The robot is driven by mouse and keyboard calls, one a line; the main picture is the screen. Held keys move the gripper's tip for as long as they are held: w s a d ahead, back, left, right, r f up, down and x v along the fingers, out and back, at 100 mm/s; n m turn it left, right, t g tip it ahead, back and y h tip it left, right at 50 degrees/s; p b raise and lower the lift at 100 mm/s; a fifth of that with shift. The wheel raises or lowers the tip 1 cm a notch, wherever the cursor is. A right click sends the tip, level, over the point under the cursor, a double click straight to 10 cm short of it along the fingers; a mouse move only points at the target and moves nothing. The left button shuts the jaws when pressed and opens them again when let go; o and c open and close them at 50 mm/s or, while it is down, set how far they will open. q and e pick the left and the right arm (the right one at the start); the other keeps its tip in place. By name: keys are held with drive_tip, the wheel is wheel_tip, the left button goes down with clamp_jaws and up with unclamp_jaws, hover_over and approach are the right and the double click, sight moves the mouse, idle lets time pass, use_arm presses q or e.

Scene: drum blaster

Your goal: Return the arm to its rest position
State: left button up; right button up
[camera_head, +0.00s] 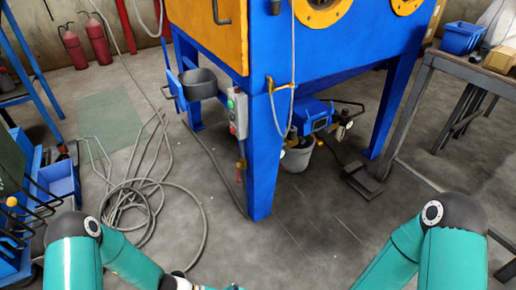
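My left arm (125,255) comes in from the lower left and my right arm (400,255) from the lower right. Both are teal with dark joints and bend down past the bottom edge of the view. Neither gripper's fingers show, so their state is hidden. Both arms are apart from the blue blasting cabinet (262,155) ahead of them.
A tangled grey hose (135,200) lies on the floor at left. A foot pedal (362,182) and a white bucket (297,157) sit under the cabinet. A workbench (470,68) stands at right, blue bins (58,180) at left. Floor in front of the cabinet is clear.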

use_arm(q)
drive_tip(key=s+a+m+g+y, duration=0.1)
drive_tip(key=s+a+m+y, duration=0.65)
drive_tip(key=s+m, duration=0.2)
drive_tip(key=w+m+t, duration=0.2)
drive_tip(key=w+t, duration=0.1)
drive_tip(key=w, duration=0.2)
wheel_tip(320, 180, up, 35)
drive_tip(key=p, duration=3.6)
drive_tip(key=shift+s+d, duration=0.15)
drive_tip(key=shift+d, duration=0.1)
drive_tip(key=shift+y, duration=0.25)
